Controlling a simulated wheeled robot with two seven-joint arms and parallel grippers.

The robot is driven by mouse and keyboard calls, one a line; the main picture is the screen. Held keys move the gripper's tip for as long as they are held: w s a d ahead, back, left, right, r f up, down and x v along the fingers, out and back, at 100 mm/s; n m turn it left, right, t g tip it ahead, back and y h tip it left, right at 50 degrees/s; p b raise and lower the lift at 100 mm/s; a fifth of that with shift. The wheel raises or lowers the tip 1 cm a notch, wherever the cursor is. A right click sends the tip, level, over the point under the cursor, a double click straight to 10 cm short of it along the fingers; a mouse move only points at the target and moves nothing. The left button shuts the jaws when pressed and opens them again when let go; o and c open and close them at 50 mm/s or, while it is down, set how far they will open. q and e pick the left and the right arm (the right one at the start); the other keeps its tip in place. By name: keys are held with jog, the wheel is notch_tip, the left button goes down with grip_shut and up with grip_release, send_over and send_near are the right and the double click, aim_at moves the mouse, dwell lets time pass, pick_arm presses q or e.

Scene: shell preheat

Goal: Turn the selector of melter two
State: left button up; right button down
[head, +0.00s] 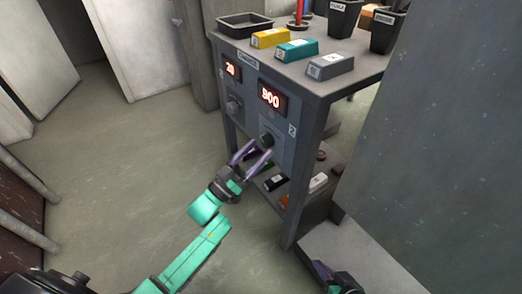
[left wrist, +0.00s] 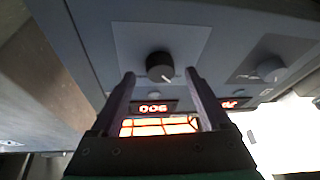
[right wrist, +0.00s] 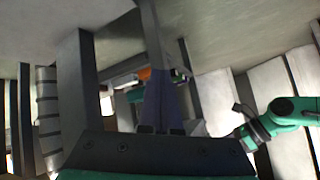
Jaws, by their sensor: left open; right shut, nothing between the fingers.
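The black selector knob (head: 267,139) of melter two sits on the cabinet's front panel, below the red display reading 900 (head: 271,98) and beside a label 2. My left gripper (head: 261,149) is open at the knob. In the left wrist view the knob (left wrist: 160,66), with a pale pointer mark, shows between the fingertips (left wrist: 160,75); I cannot tell whether they touch it. My right gripper (head: 335,278) is shut and empty low at the bottom of the head view, away from the panel. Its closed fingers show in the right wrist view (right wrist: 160,100).
A second knob (head: 234,105) and a display reading 20 (head: 232,68) are left on the panel. A black tray (head: 245,25), yellow (head: 270,38), teal (head: 297,49) and grey (head: 330,66) blocks and dark cups (head: 387,30) stand on top. A grey wall (head: 440,150) stands right.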

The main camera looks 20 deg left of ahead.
pick_arm(q)
jog(key=shift+x, duration=1.05)
pick_arm(e)
jog(key=shift+a+f, duration=0.15)
jog(key=shift+a, duration=0.15)
pick_arm(q)
jog(key=shift+c, duration=0.3)
grip_shut()
pick_arm(e)
jog(key=shift+t+y, duration=0.3)
